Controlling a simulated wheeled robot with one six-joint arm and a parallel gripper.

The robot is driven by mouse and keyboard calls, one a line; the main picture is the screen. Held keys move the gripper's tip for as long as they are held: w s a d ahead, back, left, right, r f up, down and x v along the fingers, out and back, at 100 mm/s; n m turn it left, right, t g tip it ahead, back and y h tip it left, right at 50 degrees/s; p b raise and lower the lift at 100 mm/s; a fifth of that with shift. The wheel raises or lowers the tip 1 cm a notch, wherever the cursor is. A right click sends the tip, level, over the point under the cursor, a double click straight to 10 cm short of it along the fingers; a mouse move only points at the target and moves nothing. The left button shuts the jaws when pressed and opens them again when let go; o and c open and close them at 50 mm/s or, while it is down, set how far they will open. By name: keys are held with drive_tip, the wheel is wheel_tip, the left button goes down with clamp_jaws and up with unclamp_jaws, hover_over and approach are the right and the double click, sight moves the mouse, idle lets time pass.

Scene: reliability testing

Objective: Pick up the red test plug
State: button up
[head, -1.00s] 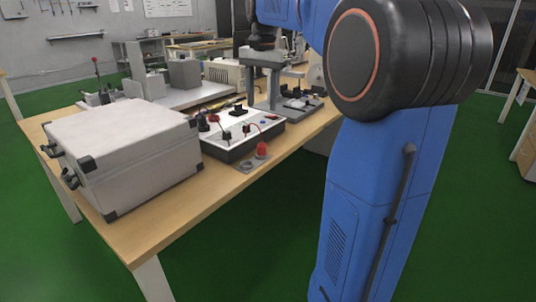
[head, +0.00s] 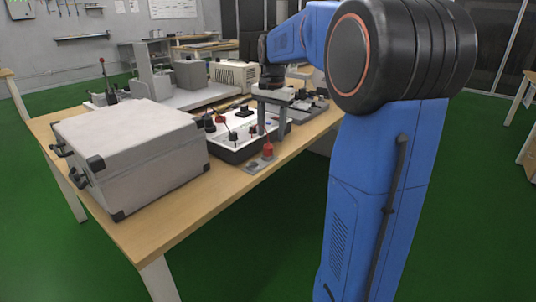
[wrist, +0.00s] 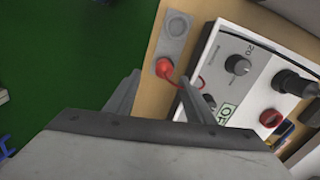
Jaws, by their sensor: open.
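The red test plug (head: 268,150) stands upright on a small grey holder plate (head: 257,166) near the table's front edge. In the wrist view the red plug (wrist: 164,67) sits in one round socket of the grey plate (wrist: 174,36), and a red lead runs from it toward the white test box. My gripper (head: 271,134) is open and empty, with its fingers pointing down just above and behind the plug. In the wrist view my gripper's fingertips (wrist: 160,77) lie left and right of the plug, apart from it. The exact height gap is hard to tell.
The white-topped test box (head: 232,135) with knobs and leads stands beside the plug. A large grey case (head: 130,155) fills the table's near left. Grey equipment (head: 190,75) stands behind. The wooden table edge (head: 215,205) in front is clear.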

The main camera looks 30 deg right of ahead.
sight(268, 143)
drive_tip(key=shift+w+a+f, duration=0.1)
drive_tip(key=shift+a+f, duration=0.05)
drive_tip(key=shift+f, duration=0.8)
drive_tip(key=shift+w+a+f, duration=0.15)
drive_tip(key=shift+f, duration=0.85)
drive_tip(key=shift+w+a+f, duration=0.1)
drive_tip(key=shift+a+f, duration=0.05)
drive_tip(key=shift+f, duration=0.8)
drive_tip(key=c, duration=1.2)
